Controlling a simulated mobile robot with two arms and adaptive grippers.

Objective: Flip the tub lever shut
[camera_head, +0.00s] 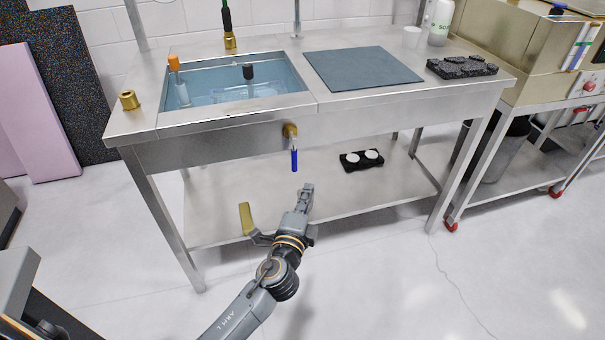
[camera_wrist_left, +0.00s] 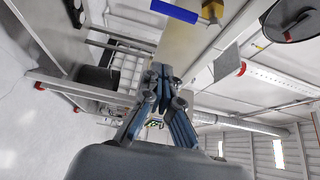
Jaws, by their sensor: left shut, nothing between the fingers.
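The tub lever (camera_head: 294,160) is a blue handle on a brass valve (camera_head: 290,131) at the front face of the sink table. It hangs straight down from the valve in the head view. My left gripper (camera_head: 307,188) is shut and empty, below and slightly right of the lever's lower end. In the left wrist view the blue lever (camera_wrist_left: 175,11) and brass valve (camera_wrist_left: 212,11) show at the top edge, apart from the shut fingertips (camera_wrist_left: 161,74). The tub (camera_head: 240,88) above the valve holds bluish contents. My right gripper is not in view.
The table's lower shelf (camera_head: 228,190) lies behind my gripper, with a black tray of white discs (camera_head: 362,159) on it. A table leg (camera_head: 165,215) stands to the left. A grey mat (camera_head: 362,68) lies on top. Open floor is in front.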

